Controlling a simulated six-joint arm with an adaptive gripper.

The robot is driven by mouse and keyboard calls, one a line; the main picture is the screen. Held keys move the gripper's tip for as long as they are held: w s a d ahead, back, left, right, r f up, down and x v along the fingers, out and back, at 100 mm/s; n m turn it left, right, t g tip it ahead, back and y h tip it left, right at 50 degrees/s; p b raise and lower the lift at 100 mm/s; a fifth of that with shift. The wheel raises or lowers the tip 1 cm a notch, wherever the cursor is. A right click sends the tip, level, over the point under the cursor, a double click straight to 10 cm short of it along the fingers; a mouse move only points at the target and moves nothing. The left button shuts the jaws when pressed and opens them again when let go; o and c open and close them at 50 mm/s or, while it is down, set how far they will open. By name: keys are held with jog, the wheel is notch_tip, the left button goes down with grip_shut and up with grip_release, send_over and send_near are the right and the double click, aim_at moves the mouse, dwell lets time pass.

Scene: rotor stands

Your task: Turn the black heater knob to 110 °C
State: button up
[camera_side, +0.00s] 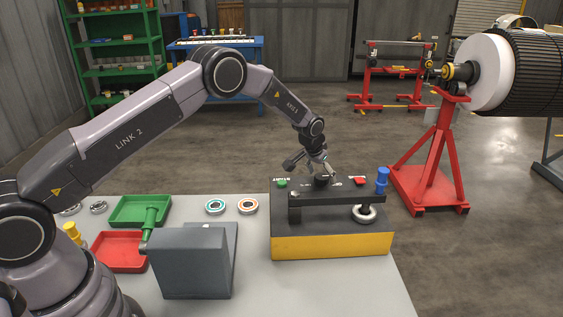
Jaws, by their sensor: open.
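The heater unit (332,245) is a dark box with a yellow front, at the right of the grey table. The black heater knob (321,181) stands on its top panel, between a green button (282,184) and a red button (360,180). My gripper (319,172) is open and points down just above the knob, or around its top; I cannot tell whether the fingers touch it. The knob's pointer and the temperature marks are too small to read, and the fingers partly cover the panel.
A blue post (382,180) rises at the box's right end, and a metal ring (364,214) sits at its front. A red stand (440,150) is beyond the table.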

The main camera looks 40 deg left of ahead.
jog(key=c, duration=1.1)
jog(key=shift+c, duration=0.2)
jog(key=shift+m, duration=0.3)
jog(key=m+h, duration=0.1)
jog(key=m, duration=0.2)
jog(key=shift+a+h, duration=0.1)
jog(key=shift+h, duration=0.2)
jog(key=m, duration=0.2)
jog(key=m+g+h, duration=0.1)
jog(key=m, duration=0.2)
jog(key=shift+f+h, duration=0.1)
jog(key=shift+h, duration=0.2)
jog(key=m+g, duration=0.1)
jog(key=m, duration=0.1)
jog(key=m+h, duration=0.1)
jog(key=m, duration=0.1)
jog(key=shift+w+m+g, duration=0.1)
jog(key=shift+m+g, duration=0.2)
jog(key=shift+g, duration=0.1)
jog(key=shift+a+m+g, duration=0.1)
jog(key=shift+m+g, duration=0.6)
jog(key=shift+m, duration=1.2)
